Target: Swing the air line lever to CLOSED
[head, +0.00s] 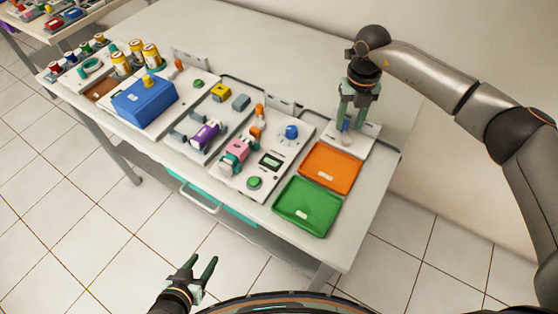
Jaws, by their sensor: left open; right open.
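My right gripper (350,122) points down over a white plate (368,133) at the table's back right. Its fingers are open. A small blue part (346,126) shows between or just behind the fingers, and most of it is hidden. It may be the air line lever; its position and any CLOSED mark cannot be read, and contact is unclear. My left gripper (203,262) is open and empty, in front of the table over the tiled floor.
An orange tray (345,158) and a green tray (320,212) lie in front of the white plate. A panel with a blue knob (291,131) and green button (254,182) stands left of them. A blue box (145,104) is further left. The table's back right is bare.

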